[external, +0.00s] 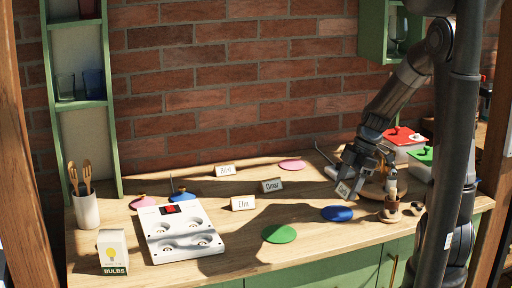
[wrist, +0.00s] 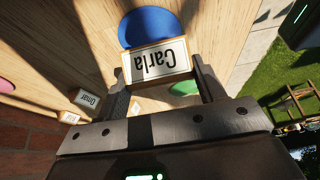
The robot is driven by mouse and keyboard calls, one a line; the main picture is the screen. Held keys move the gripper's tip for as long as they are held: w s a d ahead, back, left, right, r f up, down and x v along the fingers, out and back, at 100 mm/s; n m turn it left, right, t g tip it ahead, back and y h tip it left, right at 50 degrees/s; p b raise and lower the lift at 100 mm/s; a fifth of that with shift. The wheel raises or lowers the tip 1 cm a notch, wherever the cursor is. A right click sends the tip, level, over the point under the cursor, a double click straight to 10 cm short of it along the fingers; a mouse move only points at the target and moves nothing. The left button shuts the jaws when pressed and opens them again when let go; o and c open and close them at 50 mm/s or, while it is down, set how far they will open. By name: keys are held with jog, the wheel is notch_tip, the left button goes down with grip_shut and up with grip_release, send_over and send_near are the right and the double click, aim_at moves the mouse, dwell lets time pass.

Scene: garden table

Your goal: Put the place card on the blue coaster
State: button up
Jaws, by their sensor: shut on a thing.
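My gripper (external: 352,178) is shut on a place card (external: 343,189) that reads "Carla" in the wrist view (wrist: 158,60). The card is held between the two fingertips (wrist: 160,72), above the tabletop. The blue coaster (external: 337,214) lies flat on the wooden table, just below and in front of my gripper in the external view. It shows beyond the card in the wrist view (wrist: 150,24), with its near edge partly hidden by the card. Nothing is seen lying on it.
Other cards, "Omar" (external: 272,185), "Elin" (external: 243,203) and one farther back (external: 225,170), stand to the left. A green coaster (external: 279,234) and pink coaster (external: 292,164) lie nearby. A small brown pot (external: 391,212) stands right of the blue coaster.

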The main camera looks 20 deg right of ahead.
aim_at(337, 212)
jog(key=shift+w+a+f, duration=0.25)
jog(key=shift+a+f, duration=0.05)
jog(key=shift+a, duration=0.2)
jog(key=shift+w+a+f, duration=0.2)
jog(key=shift+a+f, duration=0.1)
jog(key=shift+a, duration=0.15)
jog(key=shift+a+f, duration=0.1)
jog(key=shift+f, duration=1.95)
jog(key=shift+f, duration=0.1)
jog(key=o, duration=1)
